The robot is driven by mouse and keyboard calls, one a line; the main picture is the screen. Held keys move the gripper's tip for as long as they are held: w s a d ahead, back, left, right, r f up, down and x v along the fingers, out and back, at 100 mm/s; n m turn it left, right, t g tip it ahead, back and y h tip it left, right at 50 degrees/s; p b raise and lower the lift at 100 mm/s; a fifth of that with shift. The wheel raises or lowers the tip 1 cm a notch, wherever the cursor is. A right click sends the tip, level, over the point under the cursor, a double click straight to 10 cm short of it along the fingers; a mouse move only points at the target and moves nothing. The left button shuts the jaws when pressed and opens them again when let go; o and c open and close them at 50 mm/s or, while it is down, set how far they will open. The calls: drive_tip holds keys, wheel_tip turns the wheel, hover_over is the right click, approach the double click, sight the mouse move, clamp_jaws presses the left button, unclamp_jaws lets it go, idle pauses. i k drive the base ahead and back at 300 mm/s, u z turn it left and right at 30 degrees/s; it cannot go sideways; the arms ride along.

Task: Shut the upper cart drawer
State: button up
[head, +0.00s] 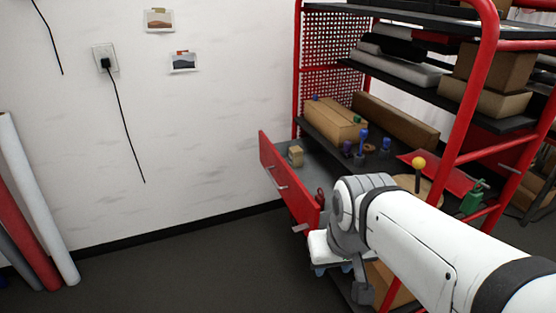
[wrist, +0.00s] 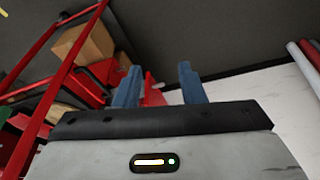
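The cart drawer (head: 293,191) has a red front and stands pulled out from the red cart, with its grey inside showing. A small tan box (head: 295,156) lies in it. Metal handle pieces show on its front. My gripper (head: 331,268) is below and right of the drawer front in the head view, partly hidden by my wrist. In the wrist view its two blue fingers (wrist: 158,78) are spread apart. A red surface shows behind and between them; I cannot tell whether it is the drawer. No contact is visible.
The red cart frame (head: 470,85) holds shelves with cardboard boxes (head: 338,121) and small tools. A white wall (head: 210,100) stands behind, with a cable at the outlet. Rolls (head: 36,205) lean at the left. Dark floor (head: 190,265) left of the drawer is clear.

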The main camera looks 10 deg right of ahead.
sight(298, 186)
drive_tip(key=z, duration=0.05)
drive_tip(key=i, duration=0.65)
drive_tip(key=u, duration=0.95)
